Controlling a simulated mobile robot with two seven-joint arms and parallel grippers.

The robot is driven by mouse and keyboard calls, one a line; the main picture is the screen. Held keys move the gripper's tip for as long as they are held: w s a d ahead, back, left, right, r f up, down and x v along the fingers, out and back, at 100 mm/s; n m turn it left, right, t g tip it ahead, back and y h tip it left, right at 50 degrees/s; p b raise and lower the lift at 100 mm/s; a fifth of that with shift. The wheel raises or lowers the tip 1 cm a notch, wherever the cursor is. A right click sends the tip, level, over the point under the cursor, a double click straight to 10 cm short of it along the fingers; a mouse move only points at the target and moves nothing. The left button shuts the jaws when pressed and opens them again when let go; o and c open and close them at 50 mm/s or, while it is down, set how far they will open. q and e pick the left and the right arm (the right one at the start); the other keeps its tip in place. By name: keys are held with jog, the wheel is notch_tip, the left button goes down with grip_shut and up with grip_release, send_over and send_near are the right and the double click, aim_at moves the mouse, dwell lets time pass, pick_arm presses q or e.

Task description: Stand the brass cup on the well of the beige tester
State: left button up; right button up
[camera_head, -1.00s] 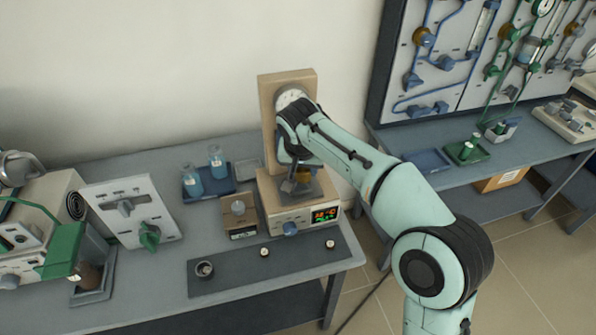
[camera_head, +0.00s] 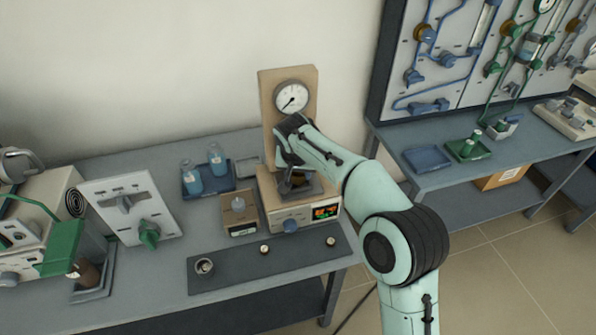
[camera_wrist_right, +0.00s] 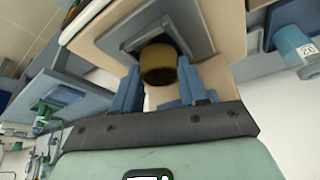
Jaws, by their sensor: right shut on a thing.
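The beige tester (camera_head: 270,205) stands on the left bench, with an upright back panel, a round dial and a lit display. Its well is framed by a grey square plate (camera_wrist_right: 196,30), seen in the right wrist view. My right gripper (camera_wrist_right: 158,74) is shut on the brass cup (camera_wrist_right: 158,68), with one blue finger on each side. The cup is at the well's dark opening; I cannot tell whether it touches the bottom. In the head view my right gripper (camera_head: 295,180) is low over the tester's top and largely hides the cup. My left gripper is not in view.
A small beige block (camera_head: 239,215) stands just left of the tester. Blue bottles in a tray (camera_head: 207,185) are behind it. A dark mat (camera_head: 235,270) with a small grey cup (camera_head: 204,266) and small round pieces lies in front. A white panel (camera_head: 125,208) stands further left.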

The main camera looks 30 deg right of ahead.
jog(key=shift+s+f+b, duration=0.1)
jog(key=shift+f+b, duration=0.25)
jog(key=shift+f, duration=0.25)
jog(key=o, duration=1.2)
jog(key=shift+s+a, duration=0.1)
jog(key=shift+c, duration=0.2)
jog(key=shift+a+r, duration=0.1)
jog(key=shift+r, duration=0.15)
jog(key=p+v, duration=0.2)
jog(key=v, duration=1)
jog(key=shift+r, duration=0.4)
jog(key=shift+r+p, duration=0.1)
jog(key=shift+p, duration=0.25)
